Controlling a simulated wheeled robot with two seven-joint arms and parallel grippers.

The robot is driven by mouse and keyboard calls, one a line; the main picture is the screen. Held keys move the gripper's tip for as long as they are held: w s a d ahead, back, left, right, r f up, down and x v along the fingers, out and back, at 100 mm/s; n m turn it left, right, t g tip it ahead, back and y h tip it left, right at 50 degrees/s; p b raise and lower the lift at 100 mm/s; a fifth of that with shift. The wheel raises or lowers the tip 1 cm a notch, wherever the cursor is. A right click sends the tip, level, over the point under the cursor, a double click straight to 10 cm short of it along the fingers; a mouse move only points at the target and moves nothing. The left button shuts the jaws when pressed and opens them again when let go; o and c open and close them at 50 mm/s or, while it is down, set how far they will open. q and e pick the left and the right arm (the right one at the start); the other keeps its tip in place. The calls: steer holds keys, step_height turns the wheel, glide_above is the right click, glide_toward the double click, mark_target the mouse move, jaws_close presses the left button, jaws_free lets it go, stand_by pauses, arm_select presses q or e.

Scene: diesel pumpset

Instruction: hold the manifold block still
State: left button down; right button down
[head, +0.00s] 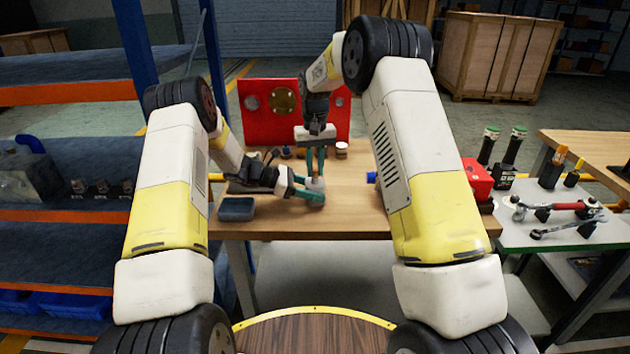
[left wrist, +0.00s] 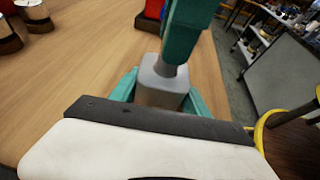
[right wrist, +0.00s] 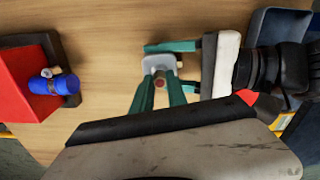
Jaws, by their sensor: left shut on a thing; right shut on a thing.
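The manifold block (head: 316,185) is a small grey block with rounded edges on the wooden bench. It also shows in the left wrist view (left wrist: 160,88) and the right wrist view (right wrist: 157,63). My left gripper (head: 312,191) comes in low from the left and is shut on the block, one teal finger on each side. My right gripper (head: 315,171) points down from above, shut on a small round fitting (right wrist: 160,76) with a reddish end, at the block's top. The fingers partly hide the fitting, and I cannot tell how it sits in the block.
A red panel (head: 262,112) with round ports stands at the bench's back. A dark blue tray (head: 236,209) lies at the front left. A red box (head: 477,178) with a blue fitting (head: 371,178) is at the right. The front middle of the bench (head: 345,220) is clear.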

steer(key=n, duration=0.4)
steer(key=shift+n, duration=0.3)
steer(key=n, duration=2.4)
steer(key=c, duration=1.5)
jaws_free()
steer(key=shift+o, duration=0.2)
